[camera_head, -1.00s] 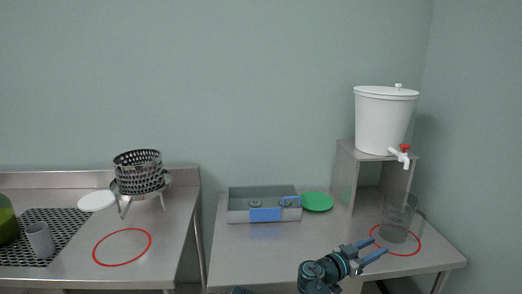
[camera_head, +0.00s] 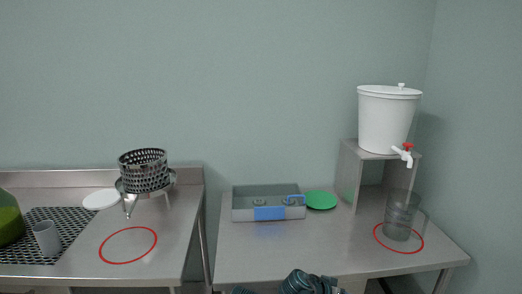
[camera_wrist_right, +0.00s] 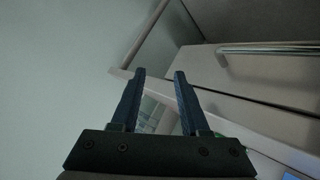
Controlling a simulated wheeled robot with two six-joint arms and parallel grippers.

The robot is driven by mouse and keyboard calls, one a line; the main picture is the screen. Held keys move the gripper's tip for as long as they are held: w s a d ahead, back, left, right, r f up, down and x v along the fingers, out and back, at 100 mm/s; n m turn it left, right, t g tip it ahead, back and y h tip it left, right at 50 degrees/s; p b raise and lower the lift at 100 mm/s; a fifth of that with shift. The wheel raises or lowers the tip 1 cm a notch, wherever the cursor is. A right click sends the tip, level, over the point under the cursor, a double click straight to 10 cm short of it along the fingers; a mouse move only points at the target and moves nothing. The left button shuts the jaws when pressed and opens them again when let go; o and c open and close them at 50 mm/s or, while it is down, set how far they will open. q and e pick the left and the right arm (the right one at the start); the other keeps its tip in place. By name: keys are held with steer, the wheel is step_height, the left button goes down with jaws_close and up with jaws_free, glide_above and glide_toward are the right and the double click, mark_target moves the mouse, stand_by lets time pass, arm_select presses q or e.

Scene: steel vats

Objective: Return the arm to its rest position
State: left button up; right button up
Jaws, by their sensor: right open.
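My right arm (camera_head: 303,283) shows only at the bottom edge of the head view, in front of the right table, and its fingers are out of that view. In the right wrist view my right gripper (camera_wrist_right: 159,75) is open, with two dark blue fingers apart and nothing between them. Behind the fingers are a pale wall, a table edge and a drawer front with a bar handle (camera_wrist_right: 270,49). A small dark part at the bottom edge of the head view may be my left arm; the left gripper itself does not show.
The right table (camera_head: 290,250) holds a grey box (camera_head: 238,213), a green plate (camera_head: 321,200) and a clear jug (camera_head: 398,222) inside a red ring. A white dispenser (camera_head: 387,122) stands on a shelf. The left table has a basket (camera_head: 143,171) and a cup (camera_head: 46,238).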

steer(key=s+a+f+n+g+y, duration=0.2)
steer(key=s+a+f+n+y, duration=0.3)
steer(key=a, duration=0.4)
steer(key=s+a+f+n+g+y, duration=0.3)
steer(key=s+a+f+n, duration=0.15)
steer(key=s+a, duration=0.3)
step_height(320, 180, up, 18)
steer(key=a+n+p, duration=0.1)
steer(key=a+p, duration=0.1)
steer(key=p, duration=1.5)
steer(key=shift+f+y, duration=0.25)
steer(key=shift+y, duration=0.15)
